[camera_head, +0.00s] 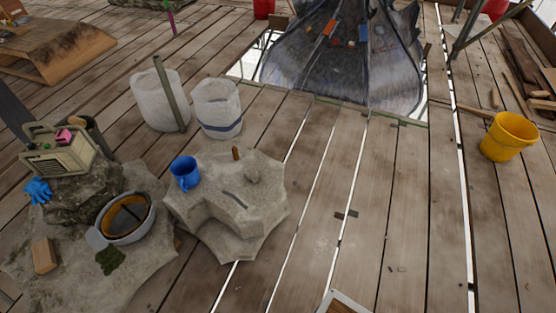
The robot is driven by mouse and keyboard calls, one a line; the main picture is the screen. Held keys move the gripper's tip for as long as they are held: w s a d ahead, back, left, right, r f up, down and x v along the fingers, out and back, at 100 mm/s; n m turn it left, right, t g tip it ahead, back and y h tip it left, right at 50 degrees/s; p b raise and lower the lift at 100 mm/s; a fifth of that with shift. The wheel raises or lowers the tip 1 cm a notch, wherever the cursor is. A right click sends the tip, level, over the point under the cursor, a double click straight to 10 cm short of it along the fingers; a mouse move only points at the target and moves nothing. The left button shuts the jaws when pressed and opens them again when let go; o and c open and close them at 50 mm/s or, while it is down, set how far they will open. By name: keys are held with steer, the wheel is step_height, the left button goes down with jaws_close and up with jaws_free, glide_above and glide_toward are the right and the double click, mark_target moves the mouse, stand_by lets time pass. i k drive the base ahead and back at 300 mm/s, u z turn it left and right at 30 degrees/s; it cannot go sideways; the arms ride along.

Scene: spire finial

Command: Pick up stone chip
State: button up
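A small grey lump (253,175), which looks like the stone chip, rests on top of a pale, rough-edged stone block (215,217). The block stands on the plank floor left of centre. A blue mug (185,173) stands at the block's left rear edge. A small brown upright object (236,153) is at its back edge, and a flat grey strip (235,200) lies near its middle. My gripper is not in view.
Left are a basin (126,218), a radio-like box (60,153), a blue glove (38,190) and a wooden block (44,256). Two pale cylinders (217,107) stand behind. A yellow bucket (510,136) is right. Gaps split the planks (400,200); a large floor opening is behind.

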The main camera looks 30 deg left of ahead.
mark_target(253, 176)
steer(key=u, duration=0.2)
steer(key=i, duration=1)
steer(key=u, duration=1.25)
steer(key=i, duration=0.75)
steer(key=u, duration=0.8)
